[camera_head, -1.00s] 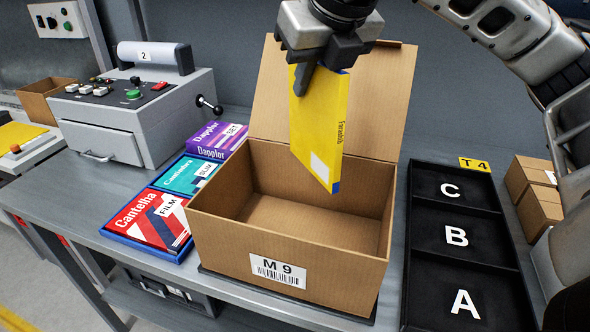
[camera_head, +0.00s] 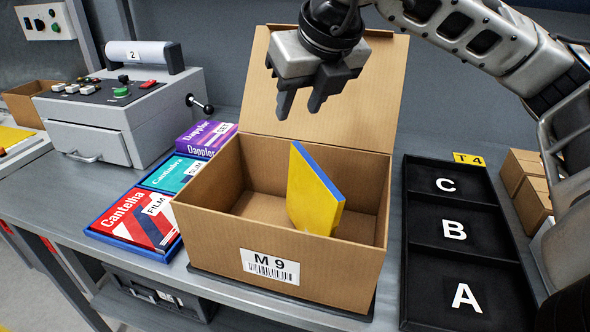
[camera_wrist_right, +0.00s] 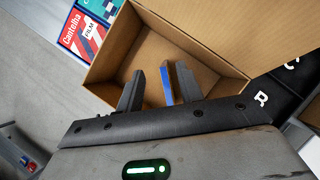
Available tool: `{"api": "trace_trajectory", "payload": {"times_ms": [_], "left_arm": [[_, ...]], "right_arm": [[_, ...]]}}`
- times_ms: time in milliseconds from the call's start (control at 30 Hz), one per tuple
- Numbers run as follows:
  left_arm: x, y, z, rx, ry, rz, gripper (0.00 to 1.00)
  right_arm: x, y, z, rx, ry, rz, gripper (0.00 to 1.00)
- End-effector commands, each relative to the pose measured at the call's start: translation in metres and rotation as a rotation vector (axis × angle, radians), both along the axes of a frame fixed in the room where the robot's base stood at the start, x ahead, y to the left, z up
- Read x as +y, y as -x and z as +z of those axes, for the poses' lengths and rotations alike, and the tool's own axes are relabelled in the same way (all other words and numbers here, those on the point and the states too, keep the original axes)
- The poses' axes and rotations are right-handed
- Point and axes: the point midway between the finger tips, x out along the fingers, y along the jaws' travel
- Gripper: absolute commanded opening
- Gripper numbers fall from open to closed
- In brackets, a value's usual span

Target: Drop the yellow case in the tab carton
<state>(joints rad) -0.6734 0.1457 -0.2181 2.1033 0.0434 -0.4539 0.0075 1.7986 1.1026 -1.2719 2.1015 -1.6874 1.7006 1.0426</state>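The yellow case (camera_head: 314,195), with blue edges, is inside the open tab carton (camera_head: 205,212), a brown box marked M 9 with its lid raised at the back. The case stands tilted inside; its lower end is hidden by the front wall. My right gripper (camera_head: 300,105) is above the carton, apart from the case, with its fingers open and empty. In the right wrist view the fingers of the right gripper (camera_wrist_right: 155,85) are spread, and the blue edge of the case (camera_wrist_right: 167,86) shows between them, farther down. My left gripper is not in view.
Left of the carton, a blue tray (camera_head: 112,238) holds red, teal and purple boxes. A grey machine (camera_head: 110,125) stands behind them. On the right is a black tray (camera_head: 462,265) with compartments A, B and C, beside small brown boxes (camera_head: 527,180).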

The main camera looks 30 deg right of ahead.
Motion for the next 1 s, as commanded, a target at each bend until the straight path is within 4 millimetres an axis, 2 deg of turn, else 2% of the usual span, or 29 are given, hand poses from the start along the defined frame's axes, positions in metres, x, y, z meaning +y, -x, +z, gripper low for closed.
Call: {"api": "trace_trajectory", "payload": {"times_ms": [167, 333, 733, 800, 1000], "left_arm": [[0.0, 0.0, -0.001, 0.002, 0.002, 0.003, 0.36], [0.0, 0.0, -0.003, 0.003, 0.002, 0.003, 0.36], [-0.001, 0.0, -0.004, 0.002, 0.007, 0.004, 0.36], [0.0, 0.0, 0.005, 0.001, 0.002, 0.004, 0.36], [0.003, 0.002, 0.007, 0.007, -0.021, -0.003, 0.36]], "right_arm": [[0.0, 0.0, 0.001, 0.0, 0.0, 0.0, 0.37], [0.001, 0.007, 0.014, -0.003, -0.001, 0.0, 0.37], [0.005, 0.054, 0.096, -0.005, 0.0, 0.003, 0.37], [0.005, 0.062, 0.113, -0.007, 0.001, 0.0, 0.37], [0.006, 0.075, 0.134, -0.002, 0.001, 0.0, 0.37]]}}
